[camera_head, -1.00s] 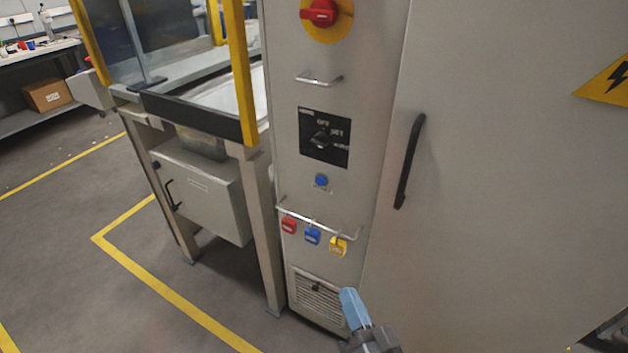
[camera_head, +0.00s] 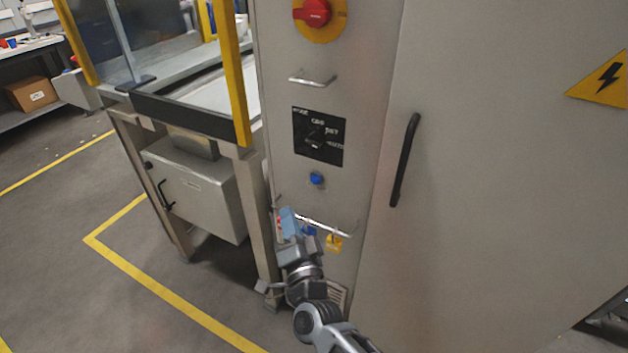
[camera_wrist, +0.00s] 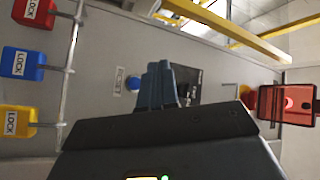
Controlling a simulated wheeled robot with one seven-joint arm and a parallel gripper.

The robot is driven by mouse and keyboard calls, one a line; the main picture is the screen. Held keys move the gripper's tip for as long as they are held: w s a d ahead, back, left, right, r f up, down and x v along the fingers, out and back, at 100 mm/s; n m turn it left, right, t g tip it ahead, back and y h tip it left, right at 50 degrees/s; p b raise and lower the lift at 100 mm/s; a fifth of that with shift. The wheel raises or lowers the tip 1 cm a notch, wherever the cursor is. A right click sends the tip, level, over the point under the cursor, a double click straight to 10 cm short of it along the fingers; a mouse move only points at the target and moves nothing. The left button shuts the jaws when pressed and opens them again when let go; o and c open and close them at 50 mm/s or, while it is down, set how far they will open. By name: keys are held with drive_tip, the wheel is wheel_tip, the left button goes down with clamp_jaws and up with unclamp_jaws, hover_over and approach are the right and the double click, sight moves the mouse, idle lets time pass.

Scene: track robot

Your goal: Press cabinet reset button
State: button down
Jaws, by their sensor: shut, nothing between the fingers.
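The blue reset button (camera_head: 317,179) sits on the narrow grey cabinet panel, below the black selector switch plate (camera_head: 319,136). In the wrist view the blue button (camera_wrist: 133,84) shows just left of my fingertips, beside a label that appears to read RESET. My gripper (camera_head: 290,222) is shut and empty, with blue fingers, below and left of the button in the head view. The shut fingers also show in the wrist view (camera_wrist: 160,82), partly covering the selector plate. The fingers look apart from the button; the exact gap cannot be told.
A metal rail (camera_head: 325,224) holds red, blue and yellow (camera_head: 334,243) padlocks close to my gripper. A red rotary switch (camera_head: 314,12) and a small handle (camera_head: 312,81) are higher up. A black door handle (camera_head: 405,160) is right; a yellow-framed machine stands left.

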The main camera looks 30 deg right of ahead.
sight(315, 180)
drive_tip(key=shift+d, duration=0.1)
drive_tip(key=w+d+b, duration=0.5)
drive_tip(key=d+b, duration=0.1)
drive_tip(key=d, duration=0.1)
idle(0.4)
drive_tip(key=shift+w+d, duration=0.1)
drive_tip(key=shift+w, duration=0.05)
idle(1.8)
drive_tip(key=shift+w+d+b, duration=0.15)
drive_tip(key=shift+d+b, duration=0.1)
drive_tip(key=shift+b, duration=0.1)
